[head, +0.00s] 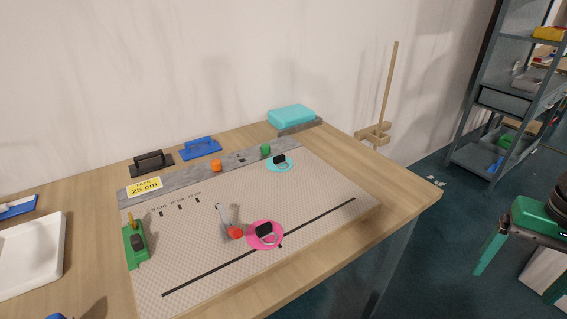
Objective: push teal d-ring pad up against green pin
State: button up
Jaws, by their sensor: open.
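The teal D-ring pad (286,166) lies flat on the pale patterned mat (190,250), near its far right corner. A black fitting stands on the pad's middle. The green pin (265,149) is a short upright peg on the grey strip (240,160) along the mat's far edge. The pad lies just in front of the pin and a little to its right. They look very close; I cannot tell if they touch. My gripper is not in the head view.
An orange pin (216,166) stands left on the strip. A pink pad (262,245) and a red-ended grey tool (235,232) lie mid-mat. A green tool (135,245) is at left. Black and blue trowels (200,149) and a teal box (292,116) sit behind. The right mat is clear.

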aim_at(281, 163)
jog(key=k, duration=0.6)
jog(key=u, duration=0.55)
jog(key=i, duration=1.25)
jog(key=z, duration=0.15)
